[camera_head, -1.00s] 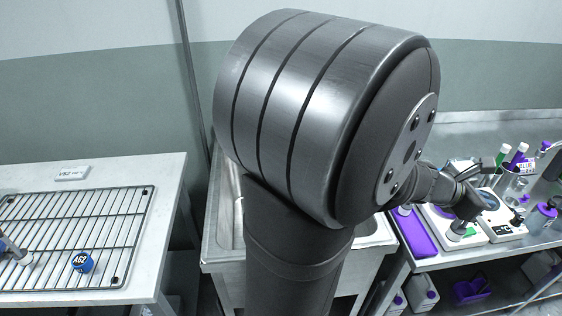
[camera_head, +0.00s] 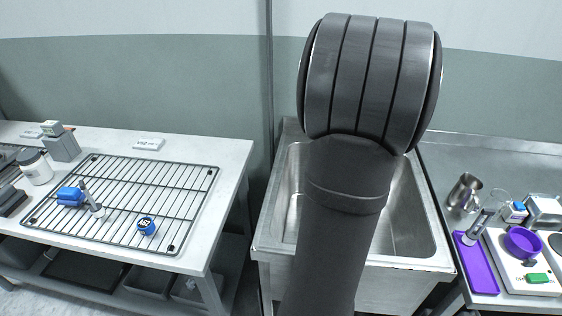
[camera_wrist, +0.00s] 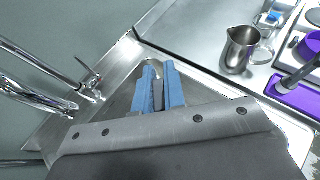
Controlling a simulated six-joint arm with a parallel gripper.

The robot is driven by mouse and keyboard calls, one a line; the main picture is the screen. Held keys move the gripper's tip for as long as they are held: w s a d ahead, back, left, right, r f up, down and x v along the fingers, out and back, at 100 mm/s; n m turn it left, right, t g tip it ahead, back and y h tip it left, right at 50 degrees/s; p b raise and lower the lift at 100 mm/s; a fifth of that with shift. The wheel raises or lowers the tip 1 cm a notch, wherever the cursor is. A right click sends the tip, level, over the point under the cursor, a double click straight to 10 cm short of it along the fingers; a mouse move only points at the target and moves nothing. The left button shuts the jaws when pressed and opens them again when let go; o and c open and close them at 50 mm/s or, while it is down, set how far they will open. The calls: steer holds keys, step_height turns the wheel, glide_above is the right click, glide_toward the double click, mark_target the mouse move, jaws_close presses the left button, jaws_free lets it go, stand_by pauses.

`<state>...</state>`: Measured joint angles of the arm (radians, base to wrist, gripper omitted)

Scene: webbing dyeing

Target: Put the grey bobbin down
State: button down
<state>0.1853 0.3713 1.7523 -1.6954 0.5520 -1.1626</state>
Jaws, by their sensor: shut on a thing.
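My gripper (camera_wrist: 158,88) shows in the wrist view as two blue fingers, shut over the steel sink. A narrow grey piece (camera_wrist: 158,96) shows between the fingers; I take it to be the grey bobbin, mostly hidden by them. In the head view my gripper and its load are hidden behind my own arm. On the left table a wire rack (camera_head: 180,181) holds a blue-sided bobbin (camera_head: 146,225) with a marked top, and it stands apart from my gripper.
The sink (camera_head: 408,222) lies beneath my arm, with a tap (camera_wrist: 40,68) beside it. A steel jug (camera_head: 464,193), purple tray (camera_head: 479,270) and purple bowl (camera_head: 522,243) are on the right counter. Much of the rack is bare.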

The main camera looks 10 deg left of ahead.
steer(key=w+a+n+t+y, duration=0.1)
steer(key=w+a+n+y, duration=0.2)
steer(key=a, duration=1)
steer(key=w+a+n+t+y, duration=0.2)
steer(key=a, duration=1.2)
steer(key=w+a+n+t+y, duration=0.1)
steer(key=w+a+n+y, duration=0.2)
steer(key=a, duration=1)
steer(key=s+a+n+g+y, duration=0.1)
steer(key=s+a+n+y, duration=0.35)
steer(key=a, duration=1.05)
steer(key=s+a+n+y, duration=0.15)
steer(key=s+a, duration=0.55)
steer(key=a, duration=0.9)
steer(key=s+a+f, duration=0.4)
steer(key=a+f, duration=0.7)
steer(key=shift+s+a+y, duration=0.15)
steer(key=shift+s+y, duration=0.1)
steer(key=shift+y, duration=0.15)
steer(key=shift+f, duration=0.2)
steer(key=c, duration=1.5)
jaws_free()
